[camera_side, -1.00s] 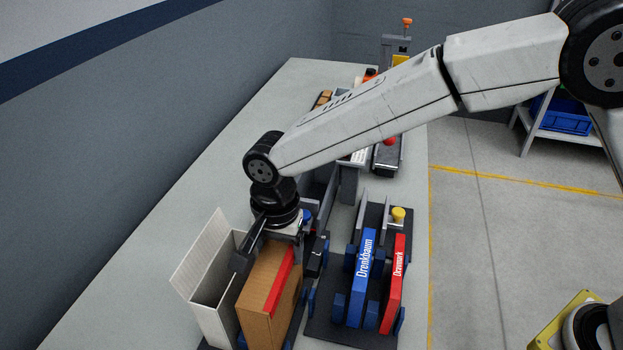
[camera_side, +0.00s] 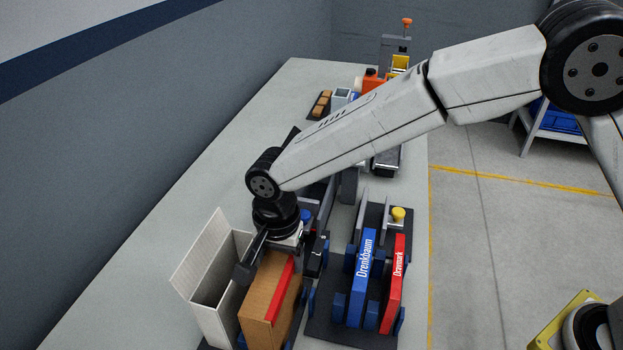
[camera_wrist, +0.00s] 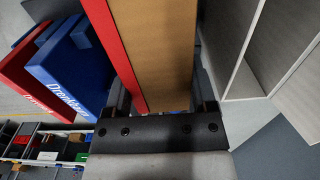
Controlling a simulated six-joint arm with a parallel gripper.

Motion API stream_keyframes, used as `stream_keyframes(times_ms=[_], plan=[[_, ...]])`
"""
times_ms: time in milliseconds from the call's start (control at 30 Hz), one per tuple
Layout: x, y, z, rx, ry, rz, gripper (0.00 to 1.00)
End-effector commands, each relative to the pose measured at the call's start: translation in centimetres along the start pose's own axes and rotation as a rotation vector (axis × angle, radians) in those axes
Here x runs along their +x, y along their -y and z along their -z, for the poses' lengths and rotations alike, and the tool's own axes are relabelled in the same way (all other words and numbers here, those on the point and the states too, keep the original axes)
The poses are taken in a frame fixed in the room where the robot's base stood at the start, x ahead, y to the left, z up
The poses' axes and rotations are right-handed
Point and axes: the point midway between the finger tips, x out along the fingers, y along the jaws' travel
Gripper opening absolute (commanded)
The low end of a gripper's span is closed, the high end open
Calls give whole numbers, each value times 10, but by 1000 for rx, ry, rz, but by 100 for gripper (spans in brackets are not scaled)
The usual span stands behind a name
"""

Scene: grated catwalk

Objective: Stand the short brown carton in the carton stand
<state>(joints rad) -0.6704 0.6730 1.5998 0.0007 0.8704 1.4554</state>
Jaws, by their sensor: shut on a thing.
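The short brown carton (camera_side: 262,292) has a red strip along one edge and stands upright in the side view. My gripper (camera_side: 279,262) is shut on its upper part, one finger on each side. In the wrist view the carton (camera_wrist: 158,50) runs up from between the fingers (camera_wrist: 163,106). The carton stand has a dark base (camera_side: 207,346) and blue posts (camera_side: 308,304), partly hidden by the cartons. The brown carton is among these posts, beside an open white box (camera_side: 213,317). Its lower end is out of view, so I cannot tell whether it rests on the base.
To the right, a dark rack (camera_side: 322,329) with blue posts holds a blue carton (camera_side: 364,275) and a red carton (camera_side: 395,283), close to my gripper. A yellow knob (camera_side: 398,214) stands behind them. The bench (camera_side: 140,270) is clear on the left.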

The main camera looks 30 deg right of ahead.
Motion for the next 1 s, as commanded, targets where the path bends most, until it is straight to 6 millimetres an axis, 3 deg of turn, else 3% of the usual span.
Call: stream_keyframes(times_ms=[367,400,467,1000], plan=[[0,0,0,0,0,1,0],[0,0,0,0,0,1,85],[0,0,0,0,0,1,100],[-4,0,0,0,0,0,100]])
